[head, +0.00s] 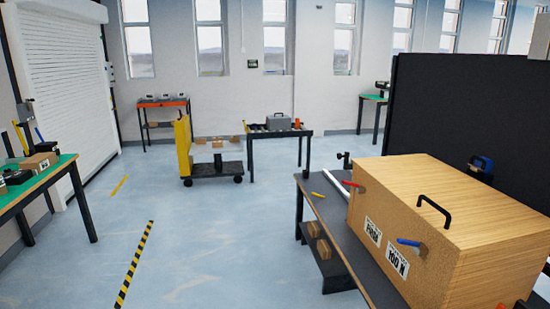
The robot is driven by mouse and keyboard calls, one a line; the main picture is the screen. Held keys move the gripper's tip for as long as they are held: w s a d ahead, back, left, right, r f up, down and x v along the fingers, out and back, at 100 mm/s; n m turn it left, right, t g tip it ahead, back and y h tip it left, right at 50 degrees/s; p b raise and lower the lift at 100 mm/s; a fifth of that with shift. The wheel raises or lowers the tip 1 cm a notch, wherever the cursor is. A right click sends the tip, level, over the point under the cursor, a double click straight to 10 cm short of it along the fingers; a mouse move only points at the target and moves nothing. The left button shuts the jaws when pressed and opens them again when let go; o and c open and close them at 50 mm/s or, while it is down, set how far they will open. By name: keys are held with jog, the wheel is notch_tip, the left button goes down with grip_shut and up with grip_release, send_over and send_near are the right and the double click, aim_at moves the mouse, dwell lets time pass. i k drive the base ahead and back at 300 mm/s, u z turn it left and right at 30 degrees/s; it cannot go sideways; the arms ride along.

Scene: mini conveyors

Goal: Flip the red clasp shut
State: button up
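A large wooden box (480,210) stands on a dark workbench at the right. A small red clasp (350,183) sits near the far upper end of the box's left-facing side; its lever sticks out to the left, and I cannot tell for sure whether it is latched. A blue clasp (408,242) sits nearer on the same side. My gripper is not in view.
A black handle (434,211) stands up from the box top. A dark panel (460,115) rises behind the box. A yellow cart (184,146) and a small roller table (278,132) stand farther back.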

aim_at(352, 184)
jog(key=u, duration=4.6)
jog(key=i, duration=0.1)
jog(key=z, duration=2.9)
jog(key=i, duration=2.7)
jog(key=z, duration=0.25)
